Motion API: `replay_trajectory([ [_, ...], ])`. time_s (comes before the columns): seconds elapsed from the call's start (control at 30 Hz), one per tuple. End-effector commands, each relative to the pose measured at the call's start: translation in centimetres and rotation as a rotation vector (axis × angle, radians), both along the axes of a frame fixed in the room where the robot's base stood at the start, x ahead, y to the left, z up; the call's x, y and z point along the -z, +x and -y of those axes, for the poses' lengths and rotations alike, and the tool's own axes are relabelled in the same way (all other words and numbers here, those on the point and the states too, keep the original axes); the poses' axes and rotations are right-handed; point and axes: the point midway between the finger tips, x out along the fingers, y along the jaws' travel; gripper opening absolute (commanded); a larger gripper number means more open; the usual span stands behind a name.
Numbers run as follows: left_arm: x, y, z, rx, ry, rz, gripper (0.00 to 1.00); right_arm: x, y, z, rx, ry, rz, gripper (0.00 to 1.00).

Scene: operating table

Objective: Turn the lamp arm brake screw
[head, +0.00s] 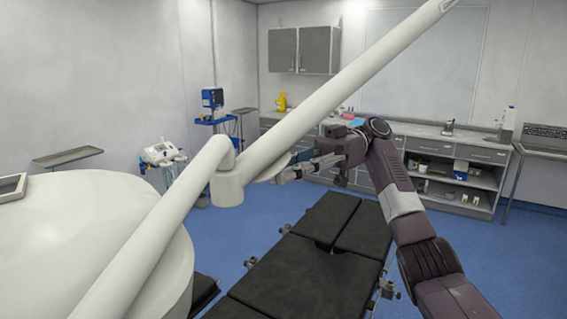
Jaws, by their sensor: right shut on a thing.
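The white lamp arm (350,78) runs from the elbow joint (228,186) up to the upper right. A second white arm section (150,240) goes from that joint down to the lower left. My right gripper (284,176) reaches in from the right and is shut at the underside of the lamp arm, a little right of the joint. The brake screw cannot be made out; the fingertips and the arm cover that spot. My left gripper is not in view.
A large white lamp head (110,235) fills the lower left. The black operating table (300,270) lies below my right arm. A counter with drawers (440,148) stands along the back wall.

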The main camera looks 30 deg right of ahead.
Motion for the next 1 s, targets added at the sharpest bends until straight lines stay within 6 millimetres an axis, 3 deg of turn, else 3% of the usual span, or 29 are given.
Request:
replay_trajectory([
  [0.5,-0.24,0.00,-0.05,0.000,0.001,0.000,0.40,-0.08,0.02,0.04,-0.009,0.002,-0.005,0.00],
  [0.53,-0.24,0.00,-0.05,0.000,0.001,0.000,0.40,-0.08,0.02,0.03,-0.009,0.002,-0.005,0.24],
  [0.67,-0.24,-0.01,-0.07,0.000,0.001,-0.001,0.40,-0.07,0.02,0.02,-0.009,0.002,-0.005,0.38],
  [1.0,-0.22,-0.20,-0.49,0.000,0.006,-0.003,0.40,0.00,0.01,0.00,-0.010,0.000,-0.006,0.40],
])
